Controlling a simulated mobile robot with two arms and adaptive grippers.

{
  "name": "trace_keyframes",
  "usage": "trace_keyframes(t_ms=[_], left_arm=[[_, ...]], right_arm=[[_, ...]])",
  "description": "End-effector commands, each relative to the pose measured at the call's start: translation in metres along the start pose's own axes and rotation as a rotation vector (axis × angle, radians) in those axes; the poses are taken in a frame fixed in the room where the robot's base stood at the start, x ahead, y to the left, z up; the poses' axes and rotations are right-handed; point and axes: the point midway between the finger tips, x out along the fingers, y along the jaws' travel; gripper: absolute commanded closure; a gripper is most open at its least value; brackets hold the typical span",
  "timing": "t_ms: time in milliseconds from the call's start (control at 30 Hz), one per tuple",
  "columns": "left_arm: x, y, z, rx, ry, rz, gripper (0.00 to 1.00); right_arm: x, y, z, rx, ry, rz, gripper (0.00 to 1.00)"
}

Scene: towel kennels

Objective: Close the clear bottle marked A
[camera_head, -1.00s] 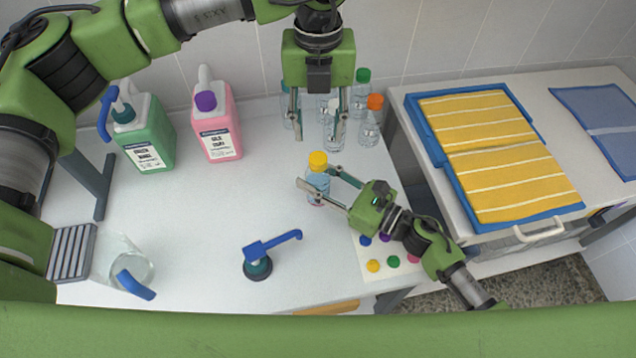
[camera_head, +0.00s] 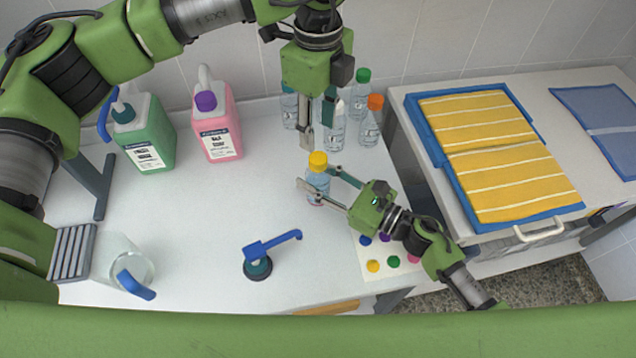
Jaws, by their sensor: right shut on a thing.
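A clear bottle (camera_head: 318,186) with a yellow cap (camera_head: 318,160) on its top stands upright on the white table, with bluish contents. I cannot read a letter A on it. My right gripper (camera_head: 317,176) is shut on this bottle, one finger on each side, below the cap. My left gripper (camera_head: 318,134) is open, pointing down, just above and behind the yellow cap, and looks empty. Behind it stand several clear bottles, including one with a white cap (camera_head: 337,130), one with an orange cap (camera_head: 370,121) and one with a green cap (camera_head: 360,92).
A green jug (camera_head: 147,135) and a pink jug (camera_head: 217,130) stand at the back left. A card with coloured dots (camera_head: 373,266) lies under my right arm. Yellow towels (camera_head: 500,150) lie right.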

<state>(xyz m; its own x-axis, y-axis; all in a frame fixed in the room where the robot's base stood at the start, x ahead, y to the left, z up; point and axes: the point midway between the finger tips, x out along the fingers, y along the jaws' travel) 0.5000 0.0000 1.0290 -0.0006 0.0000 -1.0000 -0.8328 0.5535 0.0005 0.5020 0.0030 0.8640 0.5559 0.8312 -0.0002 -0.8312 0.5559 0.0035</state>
Motion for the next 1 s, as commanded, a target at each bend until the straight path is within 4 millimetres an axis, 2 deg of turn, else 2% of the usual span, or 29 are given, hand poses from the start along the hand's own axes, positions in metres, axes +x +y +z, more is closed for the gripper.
trace_keyframes(t_ms=[233, 500, 700, 1000], left_arm=[[0.010, 0.000, 0.000, 0.001, -0.001, 0.002, 0.61], [0.052, 0.001, 0.000, 0.002, 0.000, 0.004, 0.61], [0.074, 0.000, 0.000, 0.002, 0.000, 0.002, 0.61], [0.080, 0.000, 0.000, 0.002, 0.000, 0.000, 0.61]], right_arm=[[0.000, 0.000, 0.000, 0.000, 0.000, 0.000, 1.00], [0.000, 0.000, 0.000, 0.000, 0.000, 0.000, 1.00], [0.000, 0.000, 0.000, 0.000, 0.000, 0.000, 1.00], [0.000, 0.000, 0.000, 0.000, 0.000, 0.000, 1.00]])
